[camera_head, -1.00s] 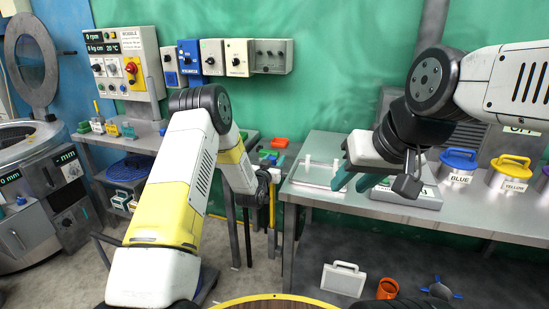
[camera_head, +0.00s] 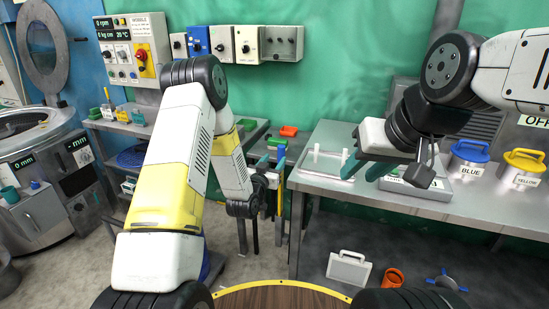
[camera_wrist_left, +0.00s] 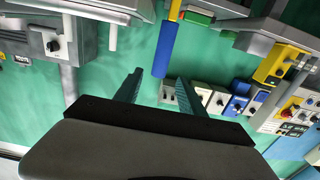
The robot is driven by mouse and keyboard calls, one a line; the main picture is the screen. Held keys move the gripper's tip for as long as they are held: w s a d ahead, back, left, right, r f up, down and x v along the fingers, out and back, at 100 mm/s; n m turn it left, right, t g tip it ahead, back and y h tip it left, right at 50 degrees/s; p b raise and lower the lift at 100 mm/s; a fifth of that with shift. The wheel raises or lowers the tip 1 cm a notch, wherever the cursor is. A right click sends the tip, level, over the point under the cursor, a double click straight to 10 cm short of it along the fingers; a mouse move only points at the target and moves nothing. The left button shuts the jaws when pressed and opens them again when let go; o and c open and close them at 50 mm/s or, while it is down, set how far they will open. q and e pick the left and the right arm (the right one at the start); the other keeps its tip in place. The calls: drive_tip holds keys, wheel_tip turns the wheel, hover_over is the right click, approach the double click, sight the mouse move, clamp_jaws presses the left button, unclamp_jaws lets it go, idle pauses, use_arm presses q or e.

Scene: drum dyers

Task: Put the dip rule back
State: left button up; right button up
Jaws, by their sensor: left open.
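A long bar with a blue end and a yellow length (camera_wrist_left: 167,45) shows in the left wrist view; I take it for the dip rule, but cannot be sure. It lines up with the gap between the fingers of my left gripper (camera_wrist_left: 160,88), apparently beyond the tips. My right gripper (camera_head: 364,168) is open and empty above the right bench, near a white tray (camera_head: 325,165).
The steel right bench (camera_head: 310,187) also holds a blue-lidded can (camera_head: 468,157) and a yellow-lidded can (camera_head: 520,168). Control boxes (camera_head: 197,43) hang on the wall. A drum machine (camera_head: 45,160) stands at far left.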

use_arm(q)
drive_tip(key=s+a+r+n+g+y, duration=0.1)
drive_tip(key=s+a+r+g, duration=0.25)
drive_tip(key=r, duration=0.45)
drive_tip(key=s+a+r+g+y, duration=0.2)
drive_tip(key=s+a+r, duration=0.25)
drive_tip(key=r, duration=0.35)
drive_tip(key=s+a+r+n+g, duration=0.1)
drive_tip(key=s+r+g, duration=0.1)
drive_tip(key=s, duration=1.2)
drive_tip(key=s+a+r+n+g, duration=0.1)
drive_tip(key=s+r+g, duration=0.2)
drive_tip(key=s, duration=1.2)
drive_tip(key=shift+a+r, duration=0.25)
drive_tip(key=shift+a, duration=0.15)
drive_tip(key=shift+s+g, duration=0.1)
drive_tip(key=shift+g, duration=0.15)
